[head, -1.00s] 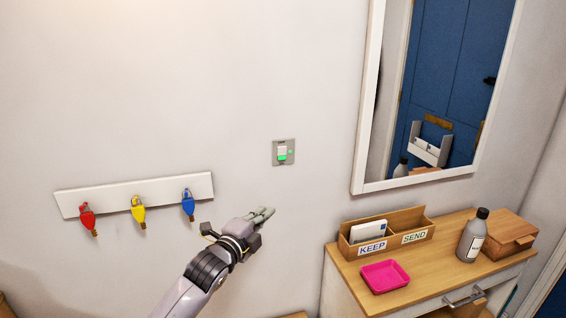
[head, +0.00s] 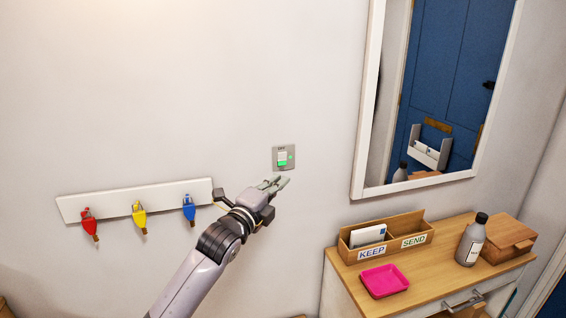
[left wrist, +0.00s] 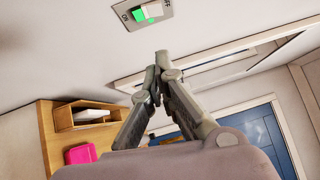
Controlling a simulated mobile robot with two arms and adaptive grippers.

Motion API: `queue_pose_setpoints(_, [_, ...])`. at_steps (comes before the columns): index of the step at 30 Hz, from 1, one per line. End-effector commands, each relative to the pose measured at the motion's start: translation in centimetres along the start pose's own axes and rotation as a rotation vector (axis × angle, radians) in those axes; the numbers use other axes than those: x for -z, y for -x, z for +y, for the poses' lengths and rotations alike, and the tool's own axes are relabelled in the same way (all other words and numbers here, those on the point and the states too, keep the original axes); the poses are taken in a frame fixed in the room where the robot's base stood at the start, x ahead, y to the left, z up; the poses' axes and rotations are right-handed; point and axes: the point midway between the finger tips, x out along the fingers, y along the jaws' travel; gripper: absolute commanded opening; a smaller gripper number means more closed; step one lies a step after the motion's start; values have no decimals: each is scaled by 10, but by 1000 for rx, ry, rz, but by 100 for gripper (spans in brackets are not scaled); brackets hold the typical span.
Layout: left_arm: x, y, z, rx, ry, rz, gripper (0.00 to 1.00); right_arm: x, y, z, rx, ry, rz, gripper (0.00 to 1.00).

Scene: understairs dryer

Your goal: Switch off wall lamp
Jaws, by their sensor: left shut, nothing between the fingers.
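Lettering above the rocker reads OFF in the head view. The switch also shows at the top of the left wrist view (left wrist: 148,12). My left gripper (head: 280,182) is shut and empty, just below the switch, its fingertips apart from the rocker as far as I can tell. In the left wrist view its closed fingertips (left wrist: 162,62) are below the plate. The lamp itself and my right gripper are not in view.
A key rack (head: 140,198) with red, yellow and blue keys hangs left of my gripper. A framed mirror (head: 362,120) hangs to the right. Below it, a wooden-topped cabinet (head: 430,284) bears a letter box (head: 412,226), pink tray (head: 385,281), bottle (head: 470,242) and wooden box (head: 512,236).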

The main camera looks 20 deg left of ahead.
Motion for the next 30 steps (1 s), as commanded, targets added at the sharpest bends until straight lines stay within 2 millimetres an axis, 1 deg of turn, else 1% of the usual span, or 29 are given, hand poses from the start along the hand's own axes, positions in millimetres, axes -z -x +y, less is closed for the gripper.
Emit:
queue_pose_setpoints(1, [0,-10,-3,-1,4,0,0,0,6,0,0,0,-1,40])
queue_pose_setpoints(9, [0,-54,-3,0,3,0,0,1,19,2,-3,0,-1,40])
queue_pose_setpoints(12, [-12,-64,-3,-2,-1,-1,0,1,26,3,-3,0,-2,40])
queue_pose_setpoints(19, [-26,-77,-1,0,-1,0,0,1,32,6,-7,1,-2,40])
queue_pose_setpoints(30, [-28,-80,0,0,0,1,0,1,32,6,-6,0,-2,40])
